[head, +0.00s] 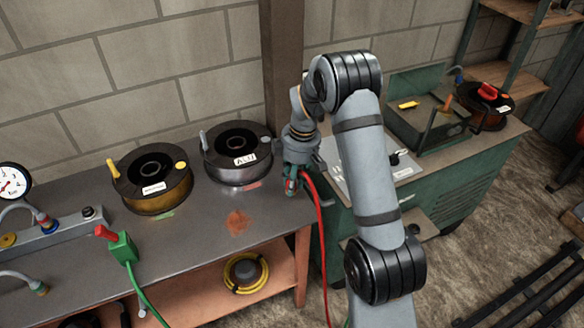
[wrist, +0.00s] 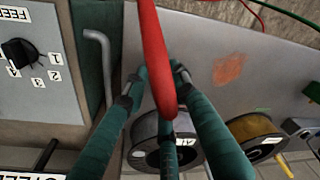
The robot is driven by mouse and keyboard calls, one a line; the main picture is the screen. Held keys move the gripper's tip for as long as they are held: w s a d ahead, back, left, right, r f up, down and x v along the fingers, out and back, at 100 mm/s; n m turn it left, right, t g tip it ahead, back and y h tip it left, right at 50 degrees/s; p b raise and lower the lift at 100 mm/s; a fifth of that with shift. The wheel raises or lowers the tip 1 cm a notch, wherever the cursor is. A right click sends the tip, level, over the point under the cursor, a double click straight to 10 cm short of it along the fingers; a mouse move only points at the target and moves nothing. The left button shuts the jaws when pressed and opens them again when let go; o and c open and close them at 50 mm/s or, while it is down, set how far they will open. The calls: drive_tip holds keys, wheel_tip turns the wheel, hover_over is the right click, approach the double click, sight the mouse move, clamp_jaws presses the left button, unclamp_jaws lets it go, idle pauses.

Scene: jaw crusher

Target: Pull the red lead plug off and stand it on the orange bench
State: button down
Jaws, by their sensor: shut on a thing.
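My gripper (head: 291,187) is shut on the red lead plug (wrist: 160,80), by the right end of the bench, near the green welder-like cabinet (head: 455,200). In the head view the red cable (head: 320,222) hangs from my gripper down past the bench's edge. The orange bench (head: 303,265) has a grey top and orange legs and shelf. A rusty orange patch (head: 238,222) marks its top, left of my gripper.
Two wire spools, brown (head: 152,180) and grey (head: 236,153), stand at the bench's back. A green block (head: 123,248) with a red lever and green cable is at front left. A gauge (head: 12,182) is far left. The bench top around the patch is clear.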

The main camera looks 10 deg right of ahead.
drive_tip(key=shift+f, duration=0.25)
drive_tip(key=shift+a+f+b, duration=0.1)
drive_tip(key=shift+f+b, duration=2.4)
drive_tip(key=shift+f, duration=0.65)
drive_tip(key=shift+f, duration=0.1)
drive_tip(key=c, duration=1.4)
unclamp_jaws()
drive_tip(key=shift+o, duration=0.2)
drive_tip(key=r, duration=0.4)
drive_tip(key=d+r, duration=0.1)
drive_tip(key=r, duration=0.7)
drive_tip(key=shift+s+d, duration=0.2)
drive_tip(key=shift+f, duration=0.1)
